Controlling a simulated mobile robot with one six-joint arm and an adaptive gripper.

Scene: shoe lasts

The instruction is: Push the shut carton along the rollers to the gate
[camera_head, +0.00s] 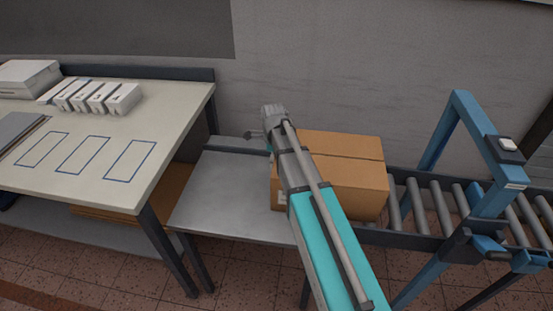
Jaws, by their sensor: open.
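The shut carton (345,172) is a brown cardboard box with its top flaps closed and a seam across the top. It stands upright where the grey metal plate meets the rollers (418,205). The gate (470,150) is a blue frame over the rollers, to the right of the carton and apart from it. My gripper (254,135) is at the carton's far left, above the plate, and is open and seems empty. My arm hides the carton's left front part, so I cannot tell whether the gripper touches it.
A bench (100,160) with blue outlined rectangles stands at the left. White boxes (98,97) stand along its back. The metal plate (222,190) left of the carton is clear. A grey wall runs close behind. The rollers between carton and gate look empty.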

